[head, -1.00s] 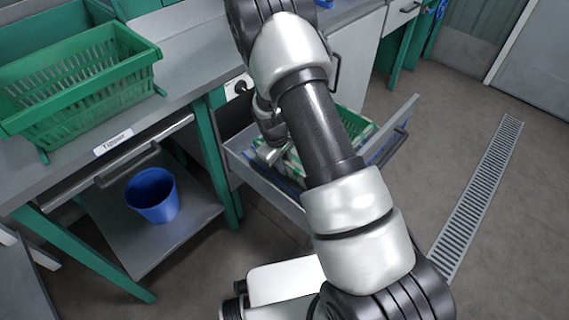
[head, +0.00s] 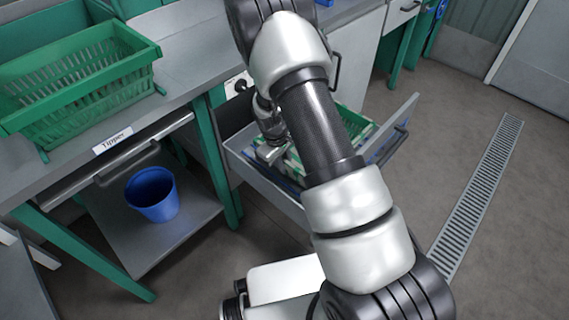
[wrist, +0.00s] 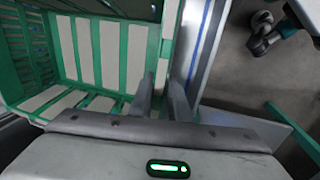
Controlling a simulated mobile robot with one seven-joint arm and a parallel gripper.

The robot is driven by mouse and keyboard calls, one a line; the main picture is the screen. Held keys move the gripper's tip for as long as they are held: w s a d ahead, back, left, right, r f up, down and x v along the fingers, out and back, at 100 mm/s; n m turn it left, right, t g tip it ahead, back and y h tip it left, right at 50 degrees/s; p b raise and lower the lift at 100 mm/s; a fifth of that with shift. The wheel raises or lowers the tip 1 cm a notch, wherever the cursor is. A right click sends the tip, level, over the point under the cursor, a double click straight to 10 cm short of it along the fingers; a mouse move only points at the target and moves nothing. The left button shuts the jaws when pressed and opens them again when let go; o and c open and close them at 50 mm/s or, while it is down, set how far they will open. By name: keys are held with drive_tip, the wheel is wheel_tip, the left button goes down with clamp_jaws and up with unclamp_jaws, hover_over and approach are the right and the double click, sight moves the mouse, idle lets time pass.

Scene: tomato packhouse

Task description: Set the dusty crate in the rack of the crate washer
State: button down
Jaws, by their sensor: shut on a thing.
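The dusty crate (head: 350,119) is green with pale, dusty panels. It shows inside the pulled-out grey rack drawer (head: 279,188) of the washer, partly hidden behind my arm. In the wrist view the crate (wrist: 113,50) fills the upper left. My gripper (wrist: 164,88) is shut on the crate's near side wall, one finger on each side of it. In the head view my gripper (head: 270,152) is at the crate's left end. A drawer wall (wrist: 207,50) runs close along the crate. I cannot tell whether the crate rests on the drawer's floor.
Another green crate (head: 85,92) sits on the bench at the left, above a "Tipper" label (head: 113,140). A blue bucket (head: 152,194) stands on the shelf below. A floor drain (head: 478,200) runs along the clear floor at the right.

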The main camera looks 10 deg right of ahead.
drive_tip(key=shift+f+b, duration=0.35)
drive_tip(key=shift+f, duration=0.15)
drive_tip(key=c, duration=1.6)
unclamp_jaws()
drive_tip(key=c, duration=0.3)
drive_tip(key=w+d+p+v, duration=0.1)
drive_tip(key=p+v, duration=0.3)
drive_tip(key=v, duration=0.3)
drive_tip(key=d+p+v, duration=0.1)
drive_tip(key=p+v, duration=0.4)
drive_tip(key=v, duration=0.2)
drive_tip(key=shift+w+d+r+p, duration=0.2)
drive_tip(key=shift+w+r+p, duration=0.15)
drive_tip(key=shift+r, duration=0.3)
